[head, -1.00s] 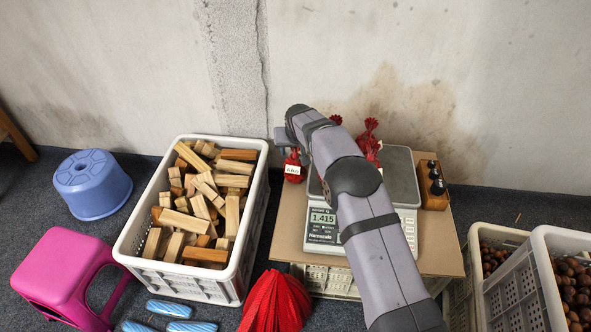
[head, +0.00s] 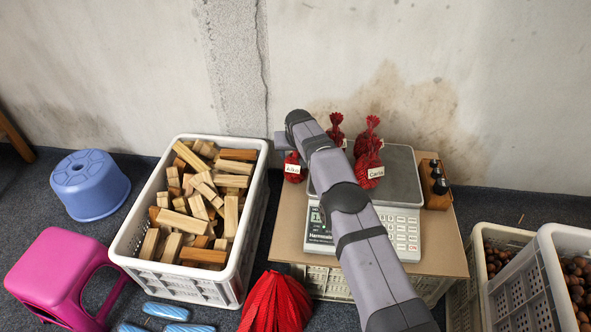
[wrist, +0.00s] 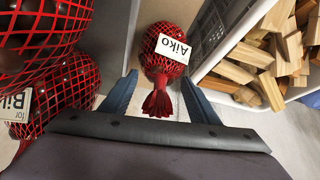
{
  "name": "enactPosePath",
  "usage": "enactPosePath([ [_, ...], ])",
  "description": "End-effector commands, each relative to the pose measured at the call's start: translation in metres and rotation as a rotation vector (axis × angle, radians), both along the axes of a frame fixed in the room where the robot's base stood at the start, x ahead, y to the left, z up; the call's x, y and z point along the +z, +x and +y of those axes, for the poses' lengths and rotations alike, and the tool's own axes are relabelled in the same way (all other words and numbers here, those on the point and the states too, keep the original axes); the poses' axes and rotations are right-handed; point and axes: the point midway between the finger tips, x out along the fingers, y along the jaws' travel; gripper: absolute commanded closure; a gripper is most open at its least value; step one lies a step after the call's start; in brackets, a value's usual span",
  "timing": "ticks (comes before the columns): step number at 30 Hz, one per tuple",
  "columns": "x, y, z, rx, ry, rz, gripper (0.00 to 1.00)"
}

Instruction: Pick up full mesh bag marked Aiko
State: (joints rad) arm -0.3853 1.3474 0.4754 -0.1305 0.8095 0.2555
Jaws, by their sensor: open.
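The red mesh bag marked Aiko (head: 293,169) stands at the left back edge of the cardboard, left of the scale. In the wrist view the Aiko bag (wrist: 165,62) shows its white tag and its gathered red neck. My gripper (wrist: 160,90) is open, with one blue-grey finger on each side of the bag's neck. I cannot tell whether the fingers touch it. In the head view my gripper (head: 284,140) is just above and behind the bag, partly hidden by my arm.
A bag marked Carla (head: 369,165) and another red bag (head: 336,128) are on or near the scale (head: 402,180). In the wrist view a bag tagged "Bik..." (wrist: 18,105) is close left. A crate of wood blocks (head: 262,190) stands left, chestnut crates (head: 545,250) right.

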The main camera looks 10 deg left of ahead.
Motion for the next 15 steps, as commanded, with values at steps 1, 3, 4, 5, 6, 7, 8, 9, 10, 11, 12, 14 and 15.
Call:
enactPosePath([
  [1,-0.003,0.0007,-0.0001,0.0,0.0,0.0,0.45],
  [3,-0.0033,0.0013,0.0,0.0,0.0,0.0,0.45],
  [4,-0.0035,0.0014,0.0,0.0,0.0,0.0,0.45],
  [5,-0.0037,0.0015,0.0,0.0,0.0,0.0,0.45],
  [6,-0.0039,0.0015,0.0,0.0,0.0,0.001,0.45],
  [7,-0.0039,0.0015,0.0,0.0,0.0,0.001,0.45],
  [8,-0.0039,0.0015,0.0,0.0,0.0,0.001,0.45],
  [9,-0.0038,0.0014,0.0,0.0,0.0,0.001,0.45],
  [10,-0.0037,0.0015,0.0,0.0,0.0,0.001,0.45],
  [11,-0.0037,0.0015,0.0,0.0,0.0,0.001,0.45],
  [12,-0.0037,0.0014,0.0001,0.0,0.0,0.001,0.45],
  [14,-0.0037,0.0014,0.0001,0.0,0.0,0.001,0.52],
  [15,-0.0036,0.0014,0.0001,0.0,0.0,0.001,0.61],
])
